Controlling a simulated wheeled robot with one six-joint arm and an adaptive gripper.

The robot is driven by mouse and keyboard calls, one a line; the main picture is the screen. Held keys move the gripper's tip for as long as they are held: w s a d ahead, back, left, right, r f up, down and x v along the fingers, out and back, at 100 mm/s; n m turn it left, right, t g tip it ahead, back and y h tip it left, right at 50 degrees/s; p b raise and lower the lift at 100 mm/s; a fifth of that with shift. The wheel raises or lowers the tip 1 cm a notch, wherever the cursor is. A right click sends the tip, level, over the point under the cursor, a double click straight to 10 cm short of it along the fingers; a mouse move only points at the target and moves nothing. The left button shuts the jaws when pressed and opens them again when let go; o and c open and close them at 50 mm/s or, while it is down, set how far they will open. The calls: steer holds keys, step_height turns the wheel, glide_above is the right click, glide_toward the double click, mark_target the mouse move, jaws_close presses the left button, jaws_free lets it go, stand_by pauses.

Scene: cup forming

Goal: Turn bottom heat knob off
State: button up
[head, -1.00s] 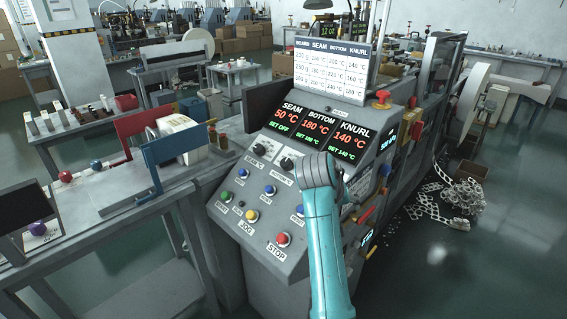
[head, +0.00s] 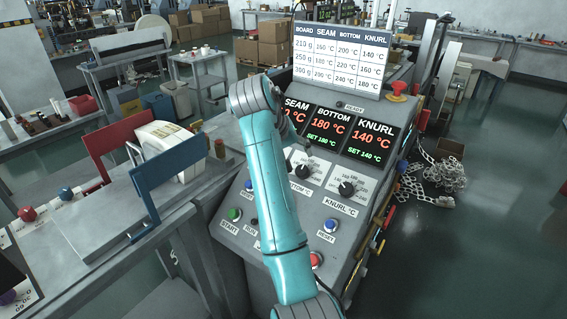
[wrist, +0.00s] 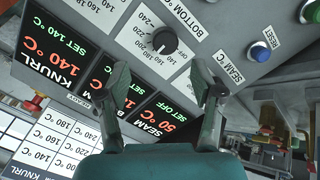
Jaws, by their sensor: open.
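The bottom heat knob (wrist: 165,40) is a round black dial on a white scale plate in the wrist view, beside the label "BOTTOM". Its pointer appears to be near 180. My gripper (wrist: 160,70) is open and empty, its two fingers apart, with the knob showing beyond and between the fingertips. I see no contact with it. In the head view the bottom display (head: 328,124) reads 180 °C, SET 180 °C.
The knurl knob (head: 347,188) is right of the bottom knob in the head view, under the knurl display (head: 371,139) at 140 °C. A blue button (wrist: 260,50) is near the right finger in the wrist view. A red emergency button (head: 397,90) stands beside the temperature board (head: 342,60).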

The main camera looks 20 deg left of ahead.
mark_target(301, 170)
steer(key=x, duration=0.6)
steer(key=a+x, duration=0.1)
steer(key=x, duration=0.3)
steer(key=shift+w+f, duration=0.15)
steer(key=shift+w, duration=0.1)
steer(key=c, duration=1.1)
steer(key=shift+c, duration=0.2)
